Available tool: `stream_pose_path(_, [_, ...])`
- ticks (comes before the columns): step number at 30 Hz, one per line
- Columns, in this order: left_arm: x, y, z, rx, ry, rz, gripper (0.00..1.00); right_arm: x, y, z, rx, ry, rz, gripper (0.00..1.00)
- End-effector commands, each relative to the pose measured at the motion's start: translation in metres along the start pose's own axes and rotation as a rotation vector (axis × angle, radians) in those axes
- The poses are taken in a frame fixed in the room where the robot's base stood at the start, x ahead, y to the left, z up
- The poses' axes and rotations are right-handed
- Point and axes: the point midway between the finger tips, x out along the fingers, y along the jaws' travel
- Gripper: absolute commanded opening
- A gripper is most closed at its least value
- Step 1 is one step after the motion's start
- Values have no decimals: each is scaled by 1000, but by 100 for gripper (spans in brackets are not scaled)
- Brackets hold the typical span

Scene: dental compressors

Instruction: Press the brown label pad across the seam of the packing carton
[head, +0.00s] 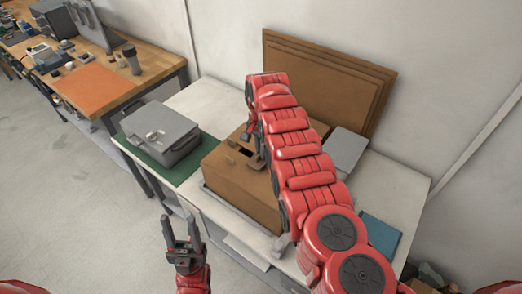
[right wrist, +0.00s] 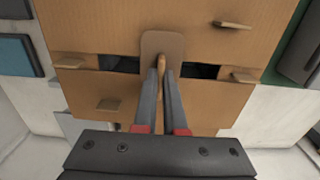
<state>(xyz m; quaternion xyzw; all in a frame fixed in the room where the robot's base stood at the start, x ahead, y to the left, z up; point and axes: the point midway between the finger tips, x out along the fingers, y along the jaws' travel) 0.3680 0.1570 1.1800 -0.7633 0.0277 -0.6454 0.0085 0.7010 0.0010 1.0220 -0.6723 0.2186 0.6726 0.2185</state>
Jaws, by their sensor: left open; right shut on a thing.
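The brown packing carton (head: 228,192) stands on the white table, with a dark gap along the seam in its top. In the right wrist view the carton top (right wrist: 98,28) fills much of the picture, and the seam (right wrist: 118,63) runs across it. My right gripper (right wrist: 163,74) is shut on the brown label pad (right wrist: 162,46), a rounded plate with a small grip between the fingertips. The pad overlaps the middle of the seam; I cannot tell if it touches. My right arm hides much of the carton in the head view. My left gripper (head: 181,238) is open and empty, left of the carton.
A grey case (head: 160,134) sits on a green mat (head: 186,174) left of the carton. Brown boards (head: 330,75) lean on the wall behind. A grey flat item (head: 345,151) and a blue one (head: 380,233) lie on the right. A wooden workbench (head: 95,88) stands farther left.

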Motion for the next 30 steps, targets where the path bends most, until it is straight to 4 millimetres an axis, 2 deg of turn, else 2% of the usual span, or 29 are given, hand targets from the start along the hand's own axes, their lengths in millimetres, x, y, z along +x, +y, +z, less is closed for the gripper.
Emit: stream_pose_path(30, [-9,0,2,0,0,0,50,11,0,0,0,0,0,0])
